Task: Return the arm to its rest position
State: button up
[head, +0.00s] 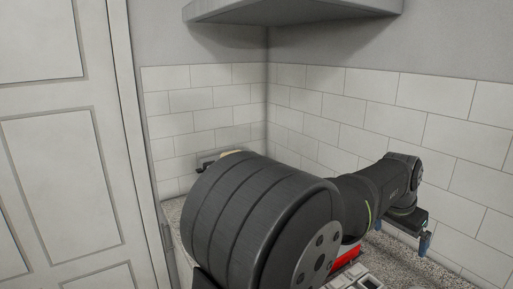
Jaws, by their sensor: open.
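My arm stretches across the lower middle of the head view, its big dark joint close to the camera and its wrist out to the right. My gripper (402,235) hangs at the far right end of the arm, pointing down over the speckled counter (440,272). Its fingers are apart, one with a blue tip, and nothing shows between them. The near finger is clear, the other is partly hidden by the wrist.
A red object (346,259) and a pale, compartmented item (362,280) sit under my arm, mostly hidden. Tiled walls (440,100) stand behind, a shelf (300,8) above, a white door (60,150) at left.

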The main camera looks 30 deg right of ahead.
jog(key=w+f, duration=0.2)
jog(key=w, duration=1.1)
jog(key=shift+d, duration=0.3)
